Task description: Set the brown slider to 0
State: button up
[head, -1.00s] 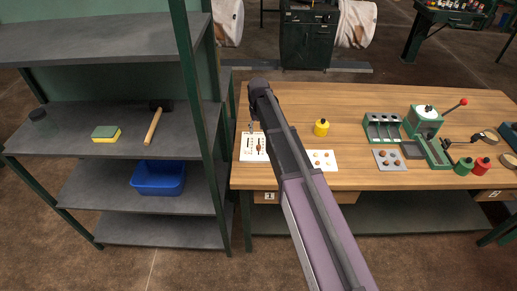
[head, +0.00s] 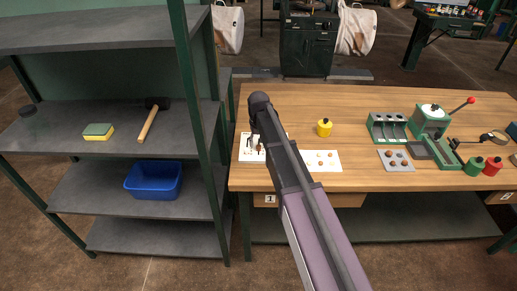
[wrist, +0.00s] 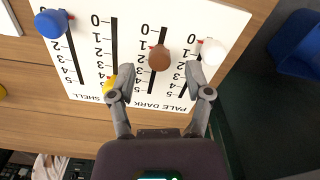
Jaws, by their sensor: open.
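The white slider panel (head: 243,155) lies on the near left part of the wooden bench. In the wrist view the panel (wrist: 225,20) has several tracks marked 0 to 5, with 0 at the top. The brown slider knob (wrist: 159,57) stands at about 2 on its track. A blue knob (wrist: 50,23) and a white knob (wrist: 213,52) are near their 0 ends. A yellow knob (wrist: 109,86) is low on its track, partly hidden by a finger. My gripper (wrist: 160,70) is open, its fingertips on either side of and just below the brown knob.
Left is a grey shelf (head: 60,140) with a sponge, hammer and blue bin (head: 153,181). The bench behind the panel is clear.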

jog(key=shift+f+b, duration=0.45)
jog(key=shift+f, duration=0.2)
jog(key=shift+c, duration=0.3)
